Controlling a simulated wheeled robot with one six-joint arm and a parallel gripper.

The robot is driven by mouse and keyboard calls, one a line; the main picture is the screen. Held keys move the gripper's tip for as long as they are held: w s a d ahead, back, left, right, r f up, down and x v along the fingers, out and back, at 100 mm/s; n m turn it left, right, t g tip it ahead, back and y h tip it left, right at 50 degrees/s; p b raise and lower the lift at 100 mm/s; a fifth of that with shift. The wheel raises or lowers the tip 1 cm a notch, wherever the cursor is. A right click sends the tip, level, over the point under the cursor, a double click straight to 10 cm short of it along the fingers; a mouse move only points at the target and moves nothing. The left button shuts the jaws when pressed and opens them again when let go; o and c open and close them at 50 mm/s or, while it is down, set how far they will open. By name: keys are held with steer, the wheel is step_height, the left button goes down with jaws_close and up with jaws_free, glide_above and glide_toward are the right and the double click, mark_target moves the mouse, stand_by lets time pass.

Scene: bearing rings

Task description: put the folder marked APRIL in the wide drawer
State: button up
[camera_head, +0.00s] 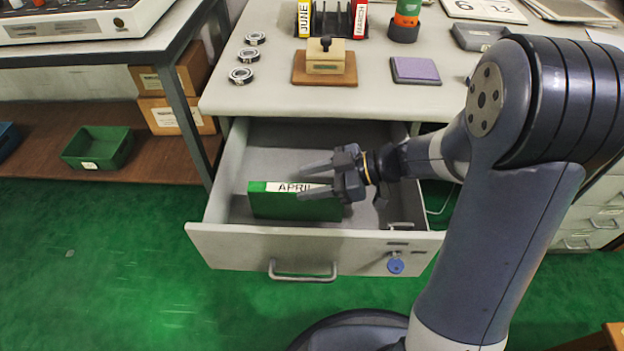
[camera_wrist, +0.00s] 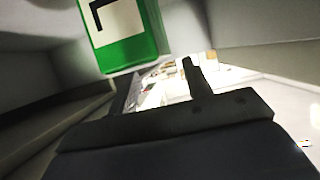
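The green folder marked APRIL (camera_head: 290,207) stands on its long edge inside the open wide drawer (camera_head: 235,245), near the front panel, its white label upward. My gripper (camera_head: 301,181) reaches in from the right, over the drawer at the folder's label, with its two fingers apart. One finger crosses in front of the end of the label. In the wrist view the folder (camera_wrist: 128,60) is at the top left, beyond the fingertips (camera_wrist: 162,68), and nothing shows between the fingers. Whether a finger touches the folder cannot be told.
The desktop (camera_head: 250,95) above holds bearing rings (camera_head: 241,76), a stamp on a wooden base (camera_head: 325,62), a purple pad (camera_head: 415,70) and a rack with JUNE (camera_head: 305,20) and MARCH (camera_head: 361,20) folders. A key with a blue tag (camera_head: 395,266) hangs on the drawer front. The drawer's back is empty.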

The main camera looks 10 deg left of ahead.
steer(key=shift+r, duration=0.1)
steer(key=r+p, duration=0.1)
steer(key=p, duration=0.2)
steer(key=shift+r, duration=0.3)
steer(key=v, duration=1.1)
steer(key=shift+d+p, duration=0.4)
steer(key=shift+d, duration=0.1)
steer(key=shift+f, duration=0.2)
